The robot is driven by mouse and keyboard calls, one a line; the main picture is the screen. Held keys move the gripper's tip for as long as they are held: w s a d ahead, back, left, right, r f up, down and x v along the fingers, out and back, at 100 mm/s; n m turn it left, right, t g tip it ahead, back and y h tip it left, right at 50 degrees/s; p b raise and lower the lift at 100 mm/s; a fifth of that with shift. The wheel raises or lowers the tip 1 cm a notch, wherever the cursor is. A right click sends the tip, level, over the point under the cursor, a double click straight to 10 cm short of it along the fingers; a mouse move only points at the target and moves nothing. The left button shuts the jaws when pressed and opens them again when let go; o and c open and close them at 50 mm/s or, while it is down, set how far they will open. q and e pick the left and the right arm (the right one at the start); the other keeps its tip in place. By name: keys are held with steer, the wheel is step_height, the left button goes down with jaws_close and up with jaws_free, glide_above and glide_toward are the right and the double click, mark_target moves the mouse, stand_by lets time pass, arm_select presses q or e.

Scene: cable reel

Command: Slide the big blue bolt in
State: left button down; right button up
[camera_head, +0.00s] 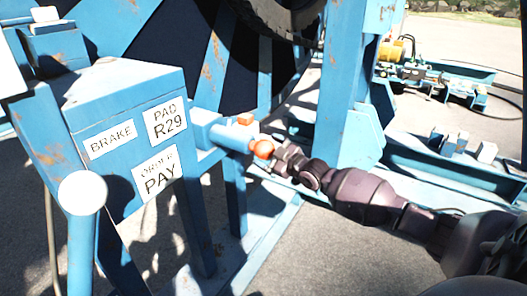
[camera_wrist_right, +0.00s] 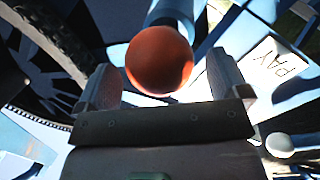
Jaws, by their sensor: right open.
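The big blue bolt (camera_head: 232,136) lies roughly level on the blue frame, to the right of the sign box. An orange ball knob (camera_head: 263,149) caps its near right end, and a small orange block (camera_head: 245,118) sits above it. My right gripper (camera_head: 276,156) is at the knob. In the right wrist view the orange knob (camera_wrist_right: 159,60) lies between the two open fingers of my right gripper (camera_wrist_right: 165,85), with the blue bolt shaft (camera_wrist_right: 172,12) behind it. I cannot tell whether a finger touches the knob. My left gripper is not in view.
A blue box (camera_head: 125,135) with BRAKE, PAD R29 and ORDER PAY signs stands left of the bolt. A lever with a white round knob (camera_head: 82,193) stands in front of it. A blue upright post (camera_head: 343,90) rises behind my right arm. Blue rails run along the ground.

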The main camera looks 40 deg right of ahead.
mark_target(237, 139)
steer(key=shift+w+a, duration=0.2)
steer(key=shift+w, duration=0.65)
steer(key=shift+c, duration=0.4)
steer(key=c, duration=1.2)
steer(key=shift+w+a, duration=0.1)
steer(key=shift+w, duration=0.15)
steer(key=w+a+b, duration=0.1)
steer(key=w, duration=0.2)
steer(key=w+a, duration=0.1)
steer(key=w, duration=0.2)
steer(key=w+a+b, duration=0.1)
steer(key=w, duration=0.1)
steer(key=shift+w+a+f+b, duration=0.2)
steer(key=shift+w+a+b, duration=0.1)
steer(key=shift+w+b, duration=0.1)
steer(key=shift+w+a+r, duration=0.1)
steer(key=shift+w+a, duration=0.05)
steer(key=shift+w, duration=0.1)
steer(key=shift+r, duration=0.25)
